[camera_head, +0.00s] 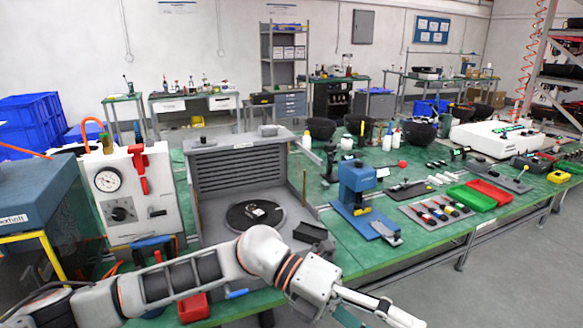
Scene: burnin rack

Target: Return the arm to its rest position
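My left arm (195,275) comes in from the lower left and stretches across the front of the green workbench (365,262). Its gripper (385,312) points to the lower right, in front of the bench edge and near the bottom of the picture. The fingers are seen from the side and partly cut off, so their opening is unclear. I see nothing clearly held in them. My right arm and gripper are not in view.
Behind the arm stand a grey open chamber (240,165) with a dark round plate, a white gauge box (130,195) and a blue press (355,185). A red bin (193,308) sits low beside the arm. Clear floor (500,275) lies at the lower right.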

